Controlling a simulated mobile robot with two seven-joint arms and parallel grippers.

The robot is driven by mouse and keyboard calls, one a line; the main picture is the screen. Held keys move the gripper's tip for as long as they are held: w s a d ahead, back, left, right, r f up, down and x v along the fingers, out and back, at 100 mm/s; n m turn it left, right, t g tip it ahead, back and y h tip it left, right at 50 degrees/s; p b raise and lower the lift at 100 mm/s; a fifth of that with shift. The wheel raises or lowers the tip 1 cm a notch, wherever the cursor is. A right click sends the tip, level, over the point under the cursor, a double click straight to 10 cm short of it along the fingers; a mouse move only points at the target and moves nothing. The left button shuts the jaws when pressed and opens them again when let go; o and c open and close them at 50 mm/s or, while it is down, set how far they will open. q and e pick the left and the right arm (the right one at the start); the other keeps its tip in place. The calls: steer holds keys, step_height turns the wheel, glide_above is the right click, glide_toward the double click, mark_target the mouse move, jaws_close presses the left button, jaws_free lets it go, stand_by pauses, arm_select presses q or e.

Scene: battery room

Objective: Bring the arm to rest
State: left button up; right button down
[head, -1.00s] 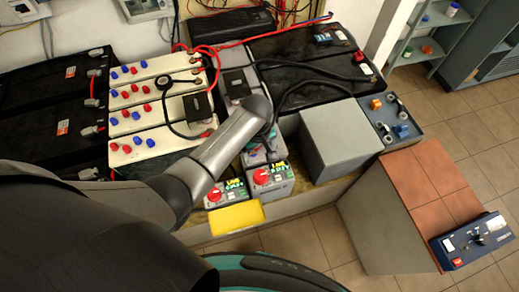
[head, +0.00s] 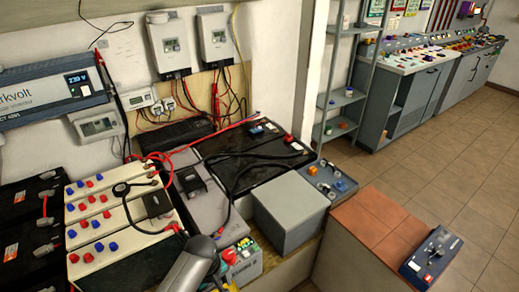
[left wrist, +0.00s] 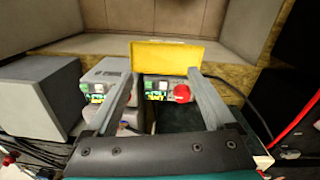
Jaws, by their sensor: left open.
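My left arm (head: 190,265) shows as a grey link at the bottom of the head view, above the front edge of the battery bench. Beyond the fingertips is a yellow block (left wrist: 165,57). A small grey unit with a red knob (left wrist: 181,93) and a green label lies between the fingers in the picture; I cannot tell how far below. A second such unit (left wrist: 100,92) is at the left finger. My right gripper is not in view.
White batteries with red and blue caps (head: 95,215) stand at the left. A grey box (head: 290,212) and a brown-topped cabinet (head: 375,222) bearing a blue meter (head: 432,256) stand to the right. Cables cross the dark battery (head: 250,155). The tiled floor at right is clear.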

arm_select(q)
steer(key=s+a+f+m+b, duration=0.15)
steer(key=s+f, duration=0.25)
steer(key=f, duration=0.4)
steer(key=s+a+f+m+b, duration=0.1)
steer(key=s+f+m+b, duration=0.15)
steer(key=s+f, duration=0.45)
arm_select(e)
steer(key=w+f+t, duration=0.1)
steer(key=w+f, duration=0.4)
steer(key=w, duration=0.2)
arm_select(q)
steer(key=s+a+f+m+b, duration=0.2)
steer(key=s+f+m+b, duration=0.1)
steer(key=s+f, duration=0.5)
steer(key=s+a+f+m+b, duration=0.2)
steer(key=s+f+m+b, duration=0.2)
steer(key=s+f, duration=0.5)
steer(key=s, duration=0.4)
steer(key=shift+a+f+t+b, duration=0.15)
steer(key=shift+a+t+b, duration=0.15)
steer(key=shift+b, duration=0.05)
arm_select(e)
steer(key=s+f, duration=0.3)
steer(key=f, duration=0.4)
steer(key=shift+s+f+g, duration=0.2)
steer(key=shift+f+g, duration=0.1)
